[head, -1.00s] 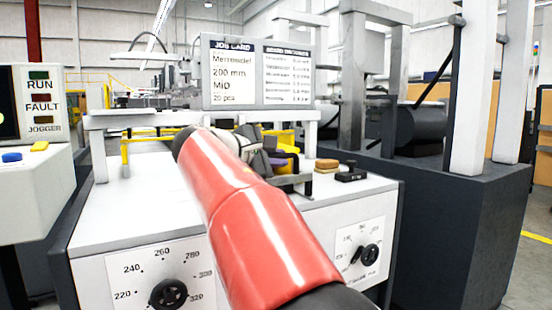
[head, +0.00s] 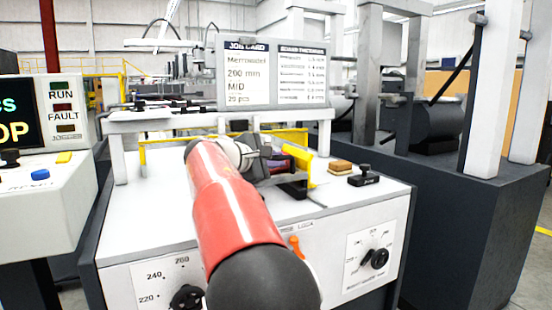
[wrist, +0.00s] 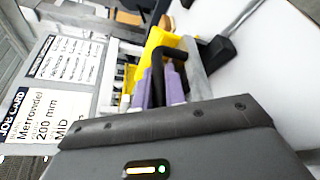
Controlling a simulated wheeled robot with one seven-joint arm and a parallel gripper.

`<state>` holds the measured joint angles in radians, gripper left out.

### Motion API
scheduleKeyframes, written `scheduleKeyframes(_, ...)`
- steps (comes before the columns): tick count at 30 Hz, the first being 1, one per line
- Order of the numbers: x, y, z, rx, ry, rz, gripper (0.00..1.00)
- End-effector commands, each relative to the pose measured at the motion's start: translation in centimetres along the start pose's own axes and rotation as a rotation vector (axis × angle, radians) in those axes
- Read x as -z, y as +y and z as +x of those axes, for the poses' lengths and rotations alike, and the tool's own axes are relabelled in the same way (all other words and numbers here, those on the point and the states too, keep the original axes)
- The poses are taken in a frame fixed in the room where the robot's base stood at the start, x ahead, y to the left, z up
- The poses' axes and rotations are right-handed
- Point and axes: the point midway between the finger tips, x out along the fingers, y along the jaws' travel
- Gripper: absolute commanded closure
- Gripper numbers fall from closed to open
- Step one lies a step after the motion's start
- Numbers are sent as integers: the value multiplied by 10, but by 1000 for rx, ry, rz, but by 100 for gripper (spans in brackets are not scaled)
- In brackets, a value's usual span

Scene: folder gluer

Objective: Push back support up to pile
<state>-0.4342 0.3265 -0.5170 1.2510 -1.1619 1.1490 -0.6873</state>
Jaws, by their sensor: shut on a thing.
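My gripper (head: 278,162) is low over the white machine top, reaching in from the front behind my red arm link. It is shut on what looks like the back support, a yellow block (head: 303,166) with a black bent handle. In the wrist view the yellow block (wrist: 165,44) and the black handle (wrist: 166,58) lie just beyond the grey gripper body, with purple strips (wrist: 172,85) close beside them. The fingertips and exact contact are partly hidden. I cannot clearly tell the pile apart, nor any gap between it and the support.
The job card board (head: 272,75) stands behind on a raised white beam (head: 215,120). A tan-topped block (head: 340,167) and a black knob piece (head: 365,176) sit to the right on the white top (head: 330,195). The control panel (head: 45,120) is at the left.

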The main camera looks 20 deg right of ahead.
Motion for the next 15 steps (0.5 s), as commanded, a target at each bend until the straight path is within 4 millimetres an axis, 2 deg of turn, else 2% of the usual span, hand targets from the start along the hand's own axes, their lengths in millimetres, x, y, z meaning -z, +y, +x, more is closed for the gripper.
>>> scheduleKeyframes(1, 0, 0, -1, -1, 3, 1, 86)
scheduleKeyframes(6, 0, 0, 0, 0, 2, 0, 66)
scheduleKeyframes(15, 0, 0, -3, 0, 2, 0, 66)
